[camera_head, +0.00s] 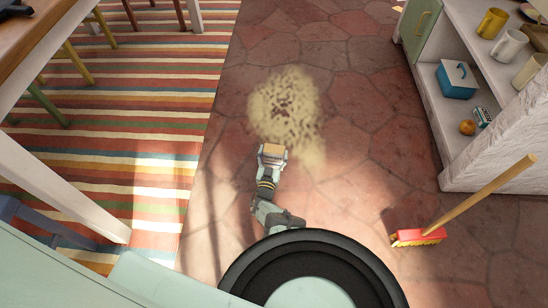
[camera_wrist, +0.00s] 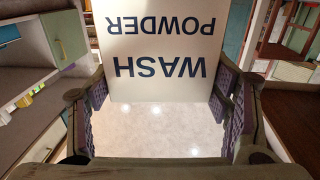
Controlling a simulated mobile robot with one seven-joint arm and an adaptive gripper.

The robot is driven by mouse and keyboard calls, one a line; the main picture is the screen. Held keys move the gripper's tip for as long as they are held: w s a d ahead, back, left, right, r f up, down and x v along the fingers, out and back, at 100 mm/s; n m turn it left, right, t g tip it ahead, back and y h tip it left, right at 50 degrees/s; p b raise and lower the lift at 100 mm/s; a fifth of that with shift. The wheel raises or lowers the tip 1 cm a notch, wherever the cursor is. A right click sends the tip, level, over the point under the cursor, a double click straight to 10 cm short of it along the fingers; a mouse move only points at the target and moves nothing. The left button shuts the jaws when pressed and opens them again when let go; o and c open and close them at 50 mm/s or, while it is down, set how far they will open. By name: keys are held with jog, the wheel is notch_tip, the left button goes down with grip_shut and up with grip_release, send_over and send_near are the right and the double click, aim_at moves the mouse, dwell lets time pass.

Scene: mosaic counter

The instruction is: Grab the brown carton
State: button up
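A carton with a tan-brown top (camera_head: 273,150) is at the end of my arm in the head view, low in the middle of the scene. In the wrist view its pale face (camera_wrist: 160,75) shows dark upside-down letters reading WASH POWDER. My gripper (camera_wrist: 161,85) has its fingers far apart, one along each side edge of the carton. Whether the pads press on it or stand just clear cannot be told. The carton's far side and base are hidden.
Pale speckled powder (camera_head: 285,105) lies on the red tile floor beyond the carton. A striped rug (camera_head: 160,110) and table are left.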

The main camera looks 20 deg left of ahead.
jog(key=c, duration=0.9)
jog(key=shift+a+r, duration=0.1)
jog(key=shift+r, duration=0.1)
